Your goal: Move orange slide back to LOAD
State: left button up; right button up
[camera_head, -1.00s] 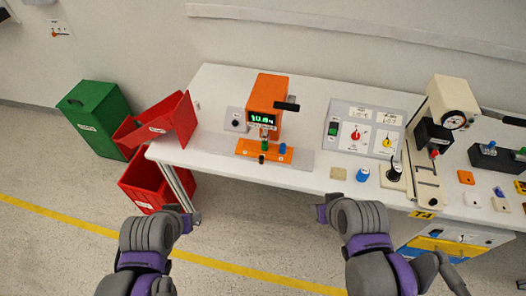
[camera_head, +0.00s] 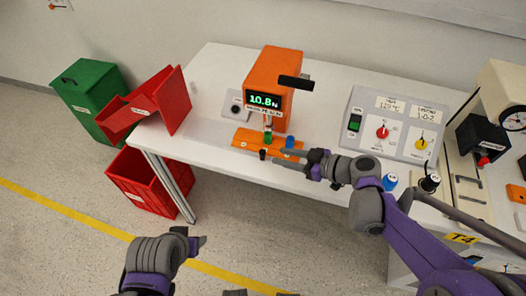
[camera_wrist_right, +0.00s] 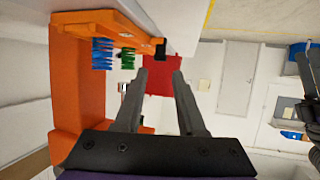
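The orange test device (camera_head: 268,75) stands on the table with a green display reading about 10.8 N. At its foot is the orange slide (camera_head: 249,142), carrying a green part (camera_head: 268,137) and a blue part (camera_head: 290,141), with a black knob (camera_head: 263,154) at its front edge. My right gripper (camera_head: 279,156) is open just right of the knob, its fingers pointing left at it. In the right wrist view the knob (camera_wrist_right: 160,48) shows just beyond the two spread, empty fingertips (camera_wrist_right: 159,69). No LOAD marking is readable. My left gripper (camera_head: 198,244) is low, away from the table.
A grey panel (camera_head: 369,105) with switches and dials stands right of the device. A blue knob (camera_head: 389,181) sits near the table's front edge. A red tilted bin (camera_head: 172,100), red crate (camera_head: 132,178) and green bin (camera_head: 92,95) are at the left.

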aim_at(264, 152)
jog(key=x, duration=0.8)
jog(key=shift+w+a+f+b, duration=0.1)
jog(key=shift+b, duration=0.25)
grip_shut()
dwell(1.0)
